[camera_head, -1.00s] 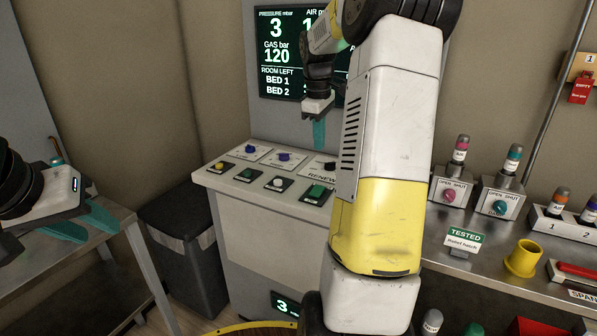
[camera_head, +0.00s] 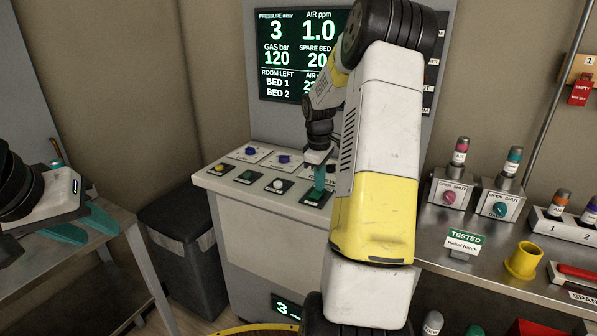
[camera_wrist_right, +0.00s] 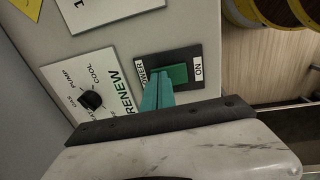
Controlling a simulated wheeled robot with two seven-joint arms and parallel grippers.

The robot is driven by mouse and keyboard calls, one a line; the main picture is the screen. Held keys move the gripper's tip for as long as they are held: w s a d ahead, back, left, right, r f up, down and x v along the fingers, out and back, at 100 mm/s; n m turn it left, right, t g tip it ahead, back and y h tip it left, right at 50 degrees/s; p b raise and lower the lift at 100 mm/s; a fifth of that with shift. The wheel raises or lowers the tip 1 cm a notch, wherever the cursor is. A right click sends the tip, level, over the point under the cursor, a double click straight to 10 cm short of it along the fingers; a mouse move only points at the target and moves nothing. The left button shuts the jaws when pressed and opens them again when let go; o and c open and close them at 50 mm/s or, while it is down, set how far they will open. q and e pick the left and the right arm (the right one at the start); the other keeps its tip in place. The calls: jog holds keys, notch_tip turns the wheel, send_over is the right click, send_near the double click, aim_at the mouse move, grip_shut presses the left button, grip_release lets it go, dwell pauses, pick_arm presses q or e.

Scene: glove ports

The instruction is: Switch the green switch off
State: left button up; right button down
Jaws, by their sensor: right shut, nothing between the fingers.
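The green rocker switch (camera_wrist_right: 176,74) sits on a dark plate in the right wrist view, with "ON" lettered at one end and a partly hidden word at the other. In the head view the green switch (camera_head: 314,197) is at the right front of the sloped console. My right gripper (camera_head: 318,189) is shut and empty, pointing down. In the right wrist view its teal fingertips (camera_wrist_right: 157,86) are at the end of the switch away from "ON"; I cannot tell whether they touch. My left gripper (camera_head: 84,227) is open and empty at the far left.
The console (camera_head: 262,207) also carries a yellow button (camera_head: 219,168), a second green control (camera_head: 246,176), a white button (camera_head: 277,184) and blue knobs. A black knob (camera_wrist_right: 91,99) lies beside the switch. A steel bench with valves (camera_head: 450,196) stands at right.

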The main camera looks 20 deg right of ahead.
aim_at(316, 196)
jog(key=shift+d+f, duration=0.1)
jog(key=shift+f, duration=0.15)
dwell(0.3)
jog(key=shift+s+a+r, duration=0.15)
jog(key=shift+s+a, duration=0.3)
jog(key=shift+a, duration=0.2)
notch_tip(316, 196, up, 14)
jog(key=s+a, duration=0.1)
jog(key=shift+a, duration=0.15)
dwell(0.4)
